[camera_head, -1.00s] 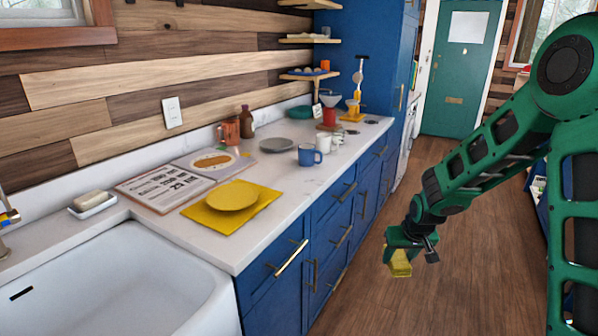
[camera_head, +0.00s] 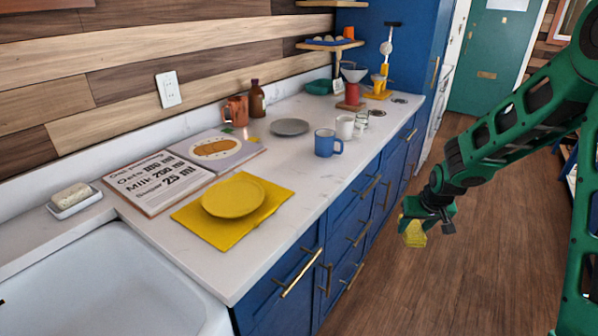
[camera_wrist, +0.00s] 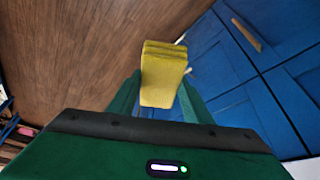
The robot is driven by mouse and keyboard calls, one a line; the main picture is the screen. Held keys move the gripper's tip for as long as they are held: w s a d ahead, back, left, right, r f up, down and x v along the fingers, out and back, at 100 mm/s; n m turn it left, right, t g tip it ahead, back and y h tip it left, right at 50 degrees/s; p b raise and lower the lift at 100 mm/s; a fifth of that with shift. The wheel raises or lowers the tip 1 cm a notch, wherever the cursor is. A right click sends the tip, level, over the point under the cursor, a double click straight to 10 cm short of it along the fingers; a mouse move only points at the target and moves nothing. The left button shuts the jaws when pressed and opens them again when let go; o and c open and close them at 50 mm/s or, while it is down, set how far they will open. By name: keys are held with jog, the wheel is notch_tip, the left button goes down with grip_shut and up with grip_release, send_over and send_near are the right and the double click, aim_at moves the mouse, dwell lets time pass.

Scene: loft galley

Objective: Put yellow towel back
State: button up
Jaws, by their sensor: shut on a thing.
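My gripper (camera_head: 428,212) is shut on a folded yellow towel (camera_head: 414,233). It holds the towel in the air over the wood floor, to the right of the blue cabinet fronts. In the wrist view the towel (camera_wrist: 163,72) sticks out between the green fingers (camera_wrist: 158,98), with several stacked layers showing at its far end. The towel touches nothing but the gripper, as far as I can see.
Blue cabinets (camera_head: 330,245) with brass handles (camera_head: 301,273) run along the left under a white counter (camera_head: 300,190). On it are a yellow plate (camera_head: 233,198) on a yellow mat (camera_head: 212,230), an open book (camera_head: 160,183) and a blue mug (camera_head: 327,143). The aisle floor (camera_head: 400,300) is clear.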

jog(key=shift+d+f, duration=0.1)
jog(key=shift+d, duration=0.35)
